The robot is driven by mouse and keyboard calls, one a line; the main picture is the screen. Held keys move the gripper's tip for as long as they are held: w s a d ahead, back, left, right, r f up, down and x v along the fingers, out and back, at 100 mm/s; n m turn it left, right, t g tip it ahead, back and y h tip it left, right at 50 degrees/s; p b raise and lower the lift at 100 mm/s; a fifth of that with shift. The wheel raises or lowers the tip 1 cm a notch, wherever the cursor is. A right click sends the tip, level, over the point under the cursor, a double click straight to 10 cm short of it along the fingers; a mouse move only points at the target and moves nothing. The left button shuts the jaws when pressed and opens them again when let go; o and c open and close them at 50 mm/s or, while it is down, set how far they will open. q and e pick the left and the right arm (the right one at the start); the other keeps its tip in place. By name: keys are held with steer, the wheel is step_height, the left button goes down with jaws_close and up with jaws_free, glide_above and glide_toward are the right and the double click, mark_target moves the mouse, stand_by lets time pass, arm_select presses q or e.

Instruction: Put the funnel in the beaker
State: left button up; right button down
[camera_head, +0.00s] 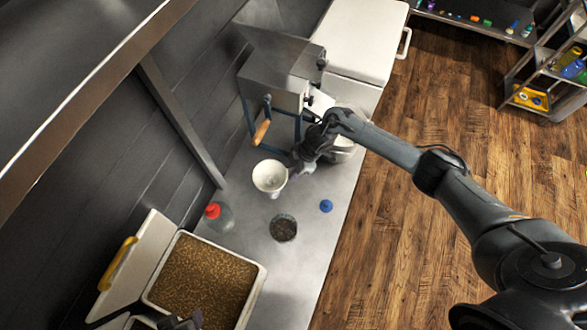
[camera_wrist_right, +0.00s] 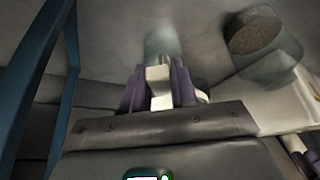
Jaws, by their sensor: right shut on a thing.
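The white funnel (camera_head: 269,174) shows its round, open mouth in the head view, over the metal table. My right gripper (camera_head: 299,166) is at its right side and shut on it. In the right wrist view, a white part of the funnel (camera_wrist_right: 160,88) sits between my fingers. A clear beaker (camera_head: 283,229) with dark grain in it stands on the table, below the funnel in the picture and apart from it. The beaker also shows in the right wrist view (camera_wrist_right: 262,50). A dark part that looks like my left gripper (camera_head: 183,322) is cut off by the bottom edge; its fingers are unclear.
A clear bottle with a red cap (camera_head: 213,210) stands left of the beaker. A blue cap (camera_head: 326,206) lies to the right. A bin of grain (camera_head: 257,285) is at the lower left. A metal mill (camera_head: 272,82) with a wooden handle (camera_head: 261,132) stands behind my right gripper.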

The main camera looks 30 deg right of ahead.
steer(key=shift+f, duration=0.1)
steer(key=c, duration=0.8)
jaws_free()
